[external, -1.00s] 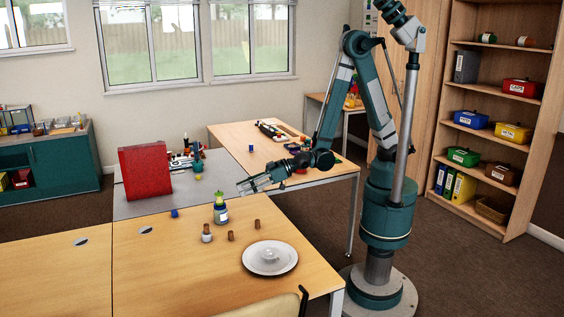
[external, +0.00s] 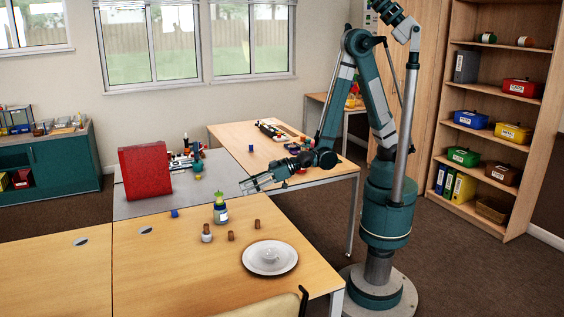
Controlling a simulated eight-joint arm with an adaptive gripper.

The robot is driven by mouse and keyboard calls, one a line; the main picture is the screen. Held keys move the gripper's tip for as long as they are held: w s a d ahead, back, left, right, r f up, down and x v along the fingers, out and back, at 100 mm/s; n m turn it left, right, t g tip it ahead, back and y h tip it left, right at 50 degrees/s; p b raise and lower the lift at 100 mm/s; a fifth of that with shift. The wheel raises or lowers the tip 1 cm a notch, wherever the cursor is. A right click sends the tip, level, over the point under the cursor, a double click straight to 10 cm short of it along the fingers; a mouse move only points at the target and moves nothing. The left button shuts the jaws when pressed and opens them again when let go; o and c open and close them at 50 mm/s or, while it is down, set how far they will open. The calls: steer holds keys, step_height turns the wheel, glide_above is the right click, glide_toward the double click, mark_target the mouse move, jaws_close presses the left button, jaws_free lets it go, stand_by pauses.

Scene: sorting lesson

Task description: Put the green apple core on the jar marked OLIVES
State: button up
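My gripper (external: 243,188) is above the near right part of the tables, with two light fingers apart and nothing visible between them. A jar with a pale label (external: 221,215) stands upright on the wooden table, below and left of my gripper. A green thing (external: 219,197) is at its top; I cannot tell whether it is the apple core or a lid. A smaller jar (external: 207,238) with a brown top stands in front of it. The labels are too small to read, so I cannot tell which jar is marked OLIVES.
Two small brown pieces (external: 230,236) (external: 257,224) stand near the jars. A white plate (external: 251,267) with a pale cup-like item lies at the front right. A blue piece (external: 174,213) and a red box (external: 145,172) are to the left.

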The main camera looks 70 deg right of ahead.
steer(key=d+r+m+g+h, duration=0.1)
steer(key=d+r+m+h, duration=0.3)
steer(key=d, duration=0.9)
steer(key=d+r+n+h, duration=0.1)
steer(key=d+r, duration=0.5)
steer(key=d, duration=0.8)
steer(key=s+d+r+m+g+h, duration=0.1)
steer(key=s+d+r, duration=0.1)
steer(key=s+d, duration=0.7)
steer(key=s+d+r+m+g+h, duration=0.1)
steer(key=s+d+r+g+h, duration=0.1)
steer(key=s+d, duration=0.8)
steer(key=shift+s+m+g, duration=0.3)
steer(key=shift+s+m, duration=0.1)
steer(key=shift+s, duration=0.05)
